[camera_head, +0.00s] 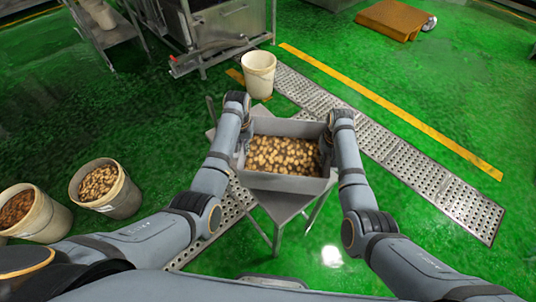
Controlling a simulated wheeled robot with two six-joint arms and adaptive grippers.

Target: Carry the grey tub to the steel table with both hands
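The grey tub (285,183) is in the middle of the head view, level and filled with small brown, round items. The small steel table (283,204) is directly beneath it, with its top showing in front of and beside the tub. I cannot tell whether the tub rests on the table or is held just above it. My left gripper (243,136) is at the tub's left side wall and my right gripper (327,146) is at its right side wall. My wrists hide most of the fingers, so their grip on the walls is unclear.
A white bucket (259,80) stands behind the tub. Two buckets of produce (112,196) (40,222) stand at the left. A steel machine (225,28) is at the back, and an orange platform (393,18) at the back right. The green floor (440,90) at right is open.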

